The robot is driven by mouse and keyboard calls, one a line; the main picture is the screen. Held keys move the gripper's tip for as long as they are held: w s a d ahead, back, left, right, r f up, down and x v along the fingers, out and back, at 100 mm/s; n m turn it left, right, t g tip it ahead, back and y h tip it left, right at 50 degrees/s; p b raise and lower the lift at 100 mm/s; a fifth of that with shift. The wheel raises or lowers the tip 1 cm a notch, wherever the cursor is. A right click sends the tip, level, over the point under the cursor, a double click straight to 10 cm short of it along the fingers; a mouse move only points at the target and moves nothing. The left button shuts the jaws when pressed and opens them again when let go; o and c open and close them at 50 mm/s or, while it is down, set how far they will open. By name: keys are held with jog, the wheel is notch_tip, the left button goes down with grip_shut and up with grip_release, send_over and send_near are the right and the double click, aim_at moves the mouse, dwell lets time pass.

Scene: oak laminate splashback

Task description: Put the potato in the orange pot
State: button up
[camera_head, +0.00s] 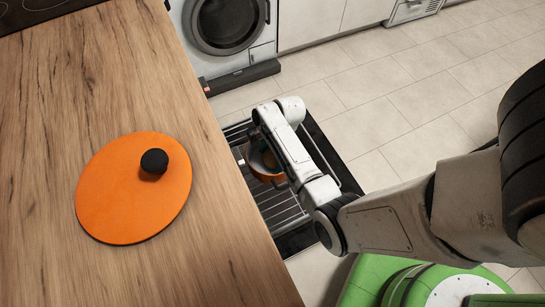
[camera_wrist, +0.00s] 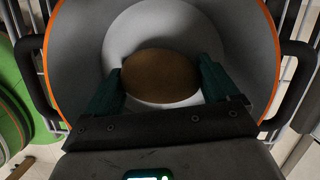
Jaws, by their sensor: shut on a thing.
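The orange pot (camera_head: 262,178) stands on a wire rack, partly hidden by my arm in the head view. In the wrist view the pot (camera_wrist: 243,70) shows its orange rim, grey inner wall and black side handles. My gripper (camera_wrist: 160,84) is shut on the brown potato (camera_wrist: 160,68), with a dark green finger on each side of it. The potato shows in front of the pot's pale round bottom, within the rim. I cannot tell whether it touches the bottom. In the head view my gripper (camera_head: 262,150) is at the pot's opening.
An orange lid (camera_head: 120,205) with a black knob lies on the wooden counter (camera_head: 60,110), left of the rack. The wire rack (camera_head: 285,212) sits low beside the counter edge. A front-loading washer (camera_head: 226,22) stands at the back. Tiled floor (camera_head: 430,98) is clear on the right.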

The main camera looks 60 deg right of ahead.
jog(key=shift+f, duration=0.25)
jog(key=o, duration=0.9)
jog(key=shift+f, duration=0.1)
jog(key=p+v, duration=0.3)
jog(key=v, duration=0.9)
jog(key=s+a+r+n+h, duration=0.1)
jog(key=s+a+r+n, duration=0.1)
jog(key=s+a+n, duration=0.2)
jog(key=s+a+r+n+h, duration=0.1)
jog(key=s+a+n, duration=0.3)
jog(key=n, duration=0.6)
jog(key=s+a+r+n+h, duration=0.1)
jog(key=s+a+r+n, duration=0.3)
jog(key=a+n, duration=0.3)
jog(key=shift+s+n, duration=0.25)
jog(key=shift+n, duration=0.35)
